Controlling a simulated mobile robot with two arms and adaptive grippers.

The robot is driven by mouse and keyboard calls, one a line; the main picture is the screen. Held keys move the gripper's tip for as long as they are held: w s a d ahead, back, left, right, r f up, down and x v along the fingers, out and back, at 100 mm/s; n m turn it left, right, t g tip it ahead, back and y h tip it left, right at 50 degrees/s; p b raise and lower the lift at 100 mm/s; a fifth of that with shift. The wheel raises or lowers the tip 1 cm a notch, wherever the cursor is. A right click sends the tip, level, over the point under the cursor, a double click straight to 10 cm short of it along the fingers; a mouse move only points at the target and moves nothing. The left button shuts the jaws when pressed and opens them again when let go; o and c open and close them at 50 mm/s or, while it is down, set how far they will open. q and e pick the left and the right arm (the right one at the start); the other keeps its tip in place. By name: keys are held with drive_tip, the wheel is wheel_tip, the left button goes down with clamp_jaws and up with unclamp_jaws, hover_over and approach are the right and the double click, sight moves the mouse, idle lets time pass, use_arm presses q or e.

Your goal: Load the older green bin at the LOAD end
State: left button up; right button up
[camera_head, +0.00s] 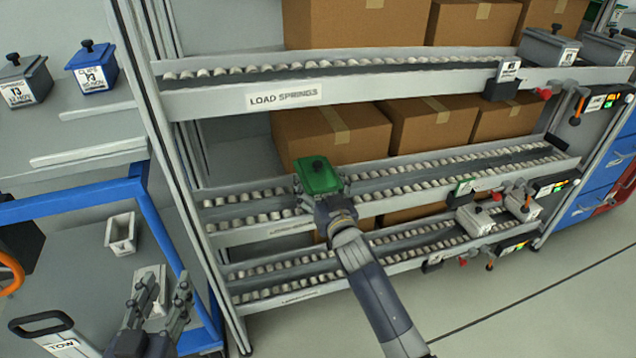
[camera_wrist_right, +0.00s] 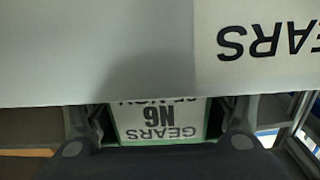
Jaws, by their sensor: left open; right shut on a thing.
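A green lidded bin (camera_head: 317,174) is at the left end of the middle roller lane (camera_head: 400,180). My right gripper (camera_head: 325,198) is shut on its near side. I cannot tell whether the bin rests on the rollers or hangs just above them. In the right wrist view, the bin's white label (camera_wrist_right: 160,120) reads GEARS N6 upside down; its date line is mostly hidden. A white rail (camera_wrist_right: 100,55) marked GEARS covers the upper part of that view. My left gripper (camera_head: 160,295) is open and empty at the lower left, by the cart.
The upper lane (camera_head: 290,96) is labelled LOAD SPRINGS. Grey bins (camera_head: 475,220) stand at the lower lane's right end. A grey bin (camera_head: 25,82) and a blue bin (camera_head: 92,70) stand on the left shelf. A blue-framed cart (camera_head: 75,200) holds open trays (camera_head: 121,232).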

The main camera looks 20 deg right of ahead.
sight(318, 171)
use_arm(q)
drive_tip(key=shift+r, duration=0.2)
use_arm(e)
drive_tip(key=o, duration=1.6)
use_arm(q)
drive_tip(key=shift+d+r, duration=0.1)
use_arm(e)
drive_tip(key=shift+f, duration=0.2)
drive_tip(key=shift+r, duration=0.5)
wheel_tip(318, 171, up, 3)
drive_tip(key=shift+f+p, duration=0.1)
drive_tip(key=shift+p, duration=1.15)
drive_tip(key=s+p, duration=0.8)
drive_tip(key=s, duration=0.9)
use_arm(q)
wheel_tip(318, 171, up, 21)
drive_tip(key=p, duration=1)
drive_tip(key=shift+r+p, duration=0.15)
drive_tip(key=shift+p, duration=0.25)
use_arm(e)
drive_tip(key=s+r, duration=0.3)
drive_tip(key=r, duration=1.6)
drive_tip(key=shift+a+n, duration=0.3)
drive_tip(key=shift+n, duration=0.1)
